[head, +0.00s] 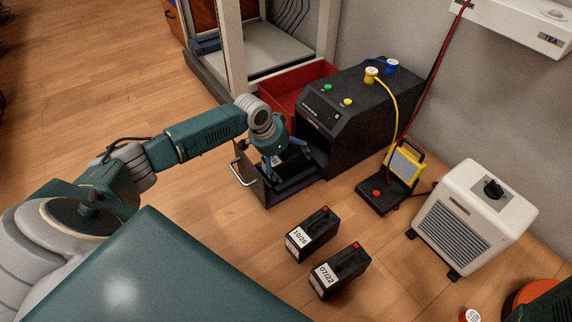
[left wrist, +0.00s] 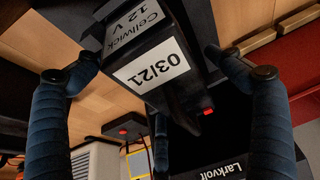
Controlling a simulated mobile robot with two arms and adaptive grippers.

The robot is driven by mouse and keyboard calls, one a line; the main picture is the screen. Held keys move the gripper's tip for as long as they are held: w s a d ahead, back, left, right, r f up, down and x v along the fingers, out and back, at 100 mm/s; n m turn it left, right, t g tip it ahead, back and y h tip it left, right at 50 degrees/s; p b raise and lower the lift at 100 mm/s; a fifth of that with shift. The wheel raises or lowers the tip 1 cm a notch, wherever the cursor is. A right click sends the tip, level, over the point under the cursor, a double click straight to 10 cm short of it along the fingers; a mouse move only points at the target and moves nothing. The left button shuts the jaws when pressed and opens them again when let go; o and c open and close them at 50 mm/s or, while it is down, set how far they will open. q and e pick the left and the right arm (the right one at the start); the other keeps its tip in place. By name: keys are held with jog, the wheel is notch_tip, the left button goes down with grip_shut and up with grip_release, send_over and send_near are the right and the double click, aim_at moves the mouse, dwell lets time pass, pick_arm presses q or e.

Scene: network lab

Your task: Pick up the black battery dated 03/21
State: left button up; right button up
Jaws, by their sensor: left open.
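The black battery dated 03/21 (left wrist: 160,65) shows in the left wrist view, its white label facing the camera, with a red terminal at its lower right. It appears between the two fingers of my left gripper (left wrist: 174,70), which are apart on either side of it; I cannot tell whether either touches it. In the head view my left gripper (head: 277,157) points down into the open drawer (head: 258,180) of a black machine and largely hides the battery there. My right gripper is not in view.
Two other black batteries, dated 10/20 (head: 312,234) and 07/22 (head: 340,271), stand on the floor. The black machine (head: 365,115) has a yellow cable. A red bin (head: 285,88) is behind the drawer. A white heater-like unit (head: 474,217) stands at right. Floor left of the drawer is clear.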

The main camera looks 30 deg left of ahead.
pick_arm(q)
jog(key=c, duration=2)
jog(key=shift+w+r, duration=0.15)
jog(key=shift+c, duration=0.4)
jog(key=shift+r, duration=0.1)
